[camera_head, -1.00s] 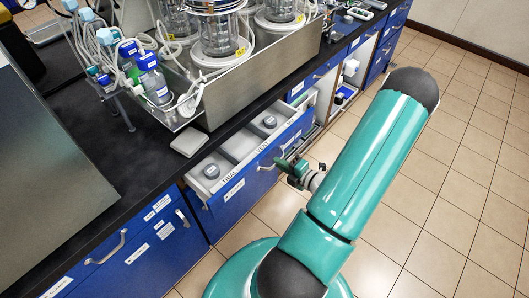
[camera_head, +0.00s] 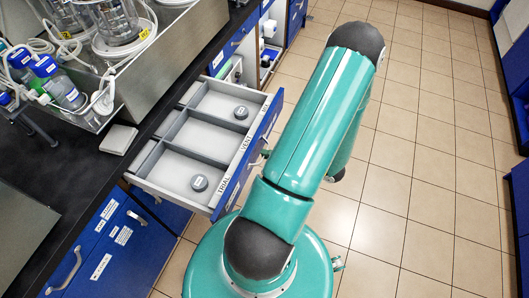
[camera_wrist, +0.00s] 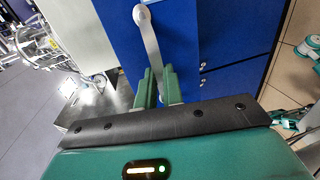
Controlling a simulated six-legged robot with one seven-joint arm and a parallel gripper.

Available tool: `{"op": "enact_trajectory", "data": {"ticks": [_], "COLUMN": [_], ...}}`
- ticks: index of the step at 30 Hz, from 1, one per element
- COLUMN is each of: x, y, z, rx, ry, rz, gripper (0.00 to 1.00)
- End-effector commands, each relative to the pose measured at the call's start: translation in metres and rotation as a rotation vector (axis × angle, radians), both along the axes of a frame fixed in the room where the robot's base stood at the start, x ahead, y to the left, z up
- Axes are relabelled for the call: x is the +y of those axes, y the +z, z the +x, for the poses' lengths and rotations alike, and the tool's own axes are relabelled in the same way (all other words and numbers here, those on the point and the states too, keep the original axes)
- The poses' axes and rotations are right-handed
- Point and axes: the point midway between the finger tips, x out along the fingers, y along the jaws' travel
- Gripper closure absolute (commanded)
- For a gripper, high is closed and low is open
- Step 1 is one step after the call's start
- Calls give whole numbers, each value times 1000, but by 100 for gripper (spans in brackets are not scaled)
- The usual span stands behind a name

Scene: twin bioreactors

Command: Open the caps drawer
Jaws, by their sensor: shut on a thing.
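The caps drawer (camera_head: 208,140) is pulled well out from the blue bench in the head view.
A small pale box (camera_head: 118,139) lies on the black benchtop (camera_head: 85,165) above the drawer. Glass bioreactor vessels with tubing stand in a steel tray (camera_head: 180,60). Tiled floor (camera_head: 420,150) is clear to the right.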

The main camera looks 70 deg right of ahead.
Motion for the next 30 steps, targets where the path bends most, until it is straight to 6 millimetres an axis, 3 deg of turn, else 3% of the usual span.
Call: {"op": "enact_trajectory", "data": {"ticks": [10,11,12,14,23,30], "x": [1,1,0,0,0,-2], "y": [0,0,0,0,0,6], "z": [2,3,3,2,-1,-32], "rx": [-1,-1,-1,-1,0,1], "ry": [2,2,2,2,0,-3], "rz": [1,0,0,0,0,-2], "gripper": [100,85,77,70,70,70]}}
